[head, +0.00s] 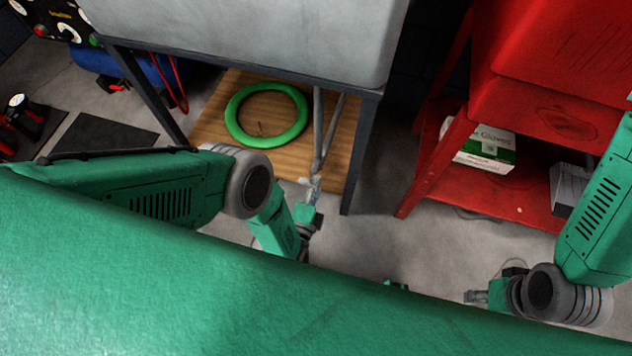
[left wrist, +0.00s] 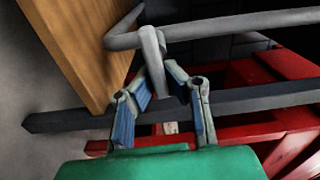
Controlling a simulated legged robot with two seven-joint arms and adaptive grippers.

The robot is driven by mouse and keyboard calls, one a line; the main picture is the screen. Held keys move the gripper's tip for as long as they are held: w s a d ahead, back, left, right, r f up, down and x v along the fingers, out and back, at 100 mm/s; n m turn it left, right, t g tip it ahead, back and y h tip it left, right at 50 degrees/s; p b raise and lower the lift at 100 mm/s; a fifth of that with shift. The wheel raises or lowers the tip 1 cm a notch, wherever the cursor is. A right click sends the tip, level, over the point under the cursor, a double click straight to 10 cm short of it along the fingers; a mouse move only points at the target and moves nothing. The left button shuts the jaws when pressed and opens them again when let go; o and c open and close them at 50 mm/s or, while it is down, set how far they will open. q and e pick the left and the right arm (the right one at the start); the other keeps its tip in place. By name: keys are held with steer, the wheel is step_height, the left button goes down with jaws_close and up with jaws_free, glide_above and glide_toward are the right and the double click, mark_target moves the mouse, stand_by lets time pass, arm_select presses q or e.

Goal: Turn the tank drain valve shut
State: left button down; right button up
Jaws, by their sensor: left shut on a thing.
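The grey tank (head: 250,35) stands on a dark metal frame. Grey drain pipes (head: 318,130) run down beneath it in the head view. My left gripper (head: 313,187) is at their lower end. In the left wrist view, a grey bar, seemingly the valve handle (left wrist: 152,45), hangs from a bent pipe (left wrist: 235,25). My left gripper (left wrist: 162,80) is shut on this handle, with its blue-padded fingers on either side. The valve body is not clearly visible. My right gripper (head: 476,297) is low at the right, away from the valve; its fingers are too small to read.
A green ring (head: 267,115) lies on the wooden shelf (head: 210,128) under the tank. The frame leg (head: 360,155) stands close to my left gripper. A red cart (head: 440,165) carries a glove box (head: 485,145) at the right. Bare floor (head: 385,235) lies between them.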

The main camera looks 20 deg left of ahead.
arm_select(q)
steer(key=shift+s+d+f, duration=0.2)
steer(key=shift+s+f, duration=0.05)
steer(key=shift+s, duration=0.05)
steer(key=c, duration=1.6)
jaws_free()
steer(key=shift+w+r, duration=0.1)
steer(key=shift+w, duration=0.05)
steer(key=shift+r, duration=0.1)
steer(key=shift+w+r, duration=0.1)
steer(key=shift+r, duration=0.15)
step_height(320, 180, up, 9)
steer(key=shift+r, duration=0.1)
